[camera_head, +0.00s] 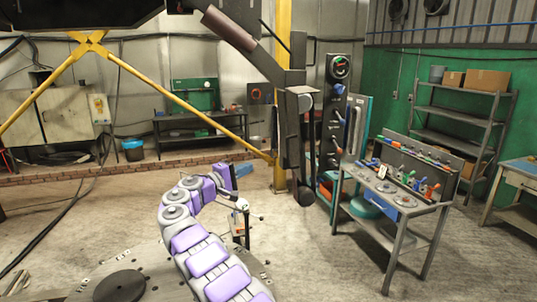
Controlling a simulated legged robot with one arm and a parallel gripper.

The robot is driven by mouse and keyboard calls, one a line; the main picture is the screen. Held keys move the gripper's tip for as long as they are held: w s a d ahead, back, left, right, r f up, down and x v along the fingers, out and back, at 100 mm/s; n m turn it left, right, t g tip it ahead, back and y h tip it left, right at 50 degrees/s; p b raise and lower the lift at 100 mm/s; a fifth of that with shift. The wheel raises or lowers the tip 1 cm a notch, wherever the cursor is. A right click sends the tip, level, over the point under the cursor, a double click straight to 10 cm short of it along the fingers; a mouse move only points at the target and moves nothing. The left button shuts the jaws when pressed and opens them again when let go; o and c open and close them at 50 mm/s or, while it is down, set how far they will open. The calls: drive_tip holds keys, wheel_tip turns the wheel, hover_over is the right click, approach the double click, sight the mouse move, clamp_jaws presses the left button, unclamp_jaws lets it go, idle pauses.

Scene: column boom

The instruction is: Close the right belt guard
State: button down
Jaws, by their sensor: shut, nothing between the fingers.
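My purple and grey arm rises from the bottom of the view and bends over at the top. My gripper (241,206) is at its end, small, and appears shut and empty in front of the column. A tall dark panel (332,115) with a red and green knob and levers stands right of the column. Just behind it is an upright teal panel (356,125) with a pale handle, seen at an angle. I cannot tell for certain which part is the right belt guard. My gripper is left of both panels and apart from them.
A grey workbench (385,196) with coloured levers and discs stands at the right. A shelf (452,120) is behind it. The yellow column (281,165) and its diagonal brace stand behind my arm. Concrete floor is open between my arm and the workbench.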

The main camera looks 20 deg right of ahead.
drive_tip(key=s+d+p+x, duration=0.1)
drive_tip(key=p+x, duration=0.5)
drive_tip(key=x, duration=0.6)
drive_tip(key=shift+s+d+r, duration=0.15)
drive_tip(key=shift+s+d, duration=0.3)
drive_tip(key=shift+s, duration=0.1)
drive_tip(key=shift+s+d+t+b, duration=0.1)
drive_tip(key=shift+d+t+b, duration=0.15)
drive_tip(key=shift+b, duration=0.3)
drive_tip(key=shift+s+d+n+t+y+b, duration=0.1)
drive_tip(key=shift+s+n+t+y+b, duration=0.05)
drive_tip(key=shift+n+t+y+b, duration=0.2)
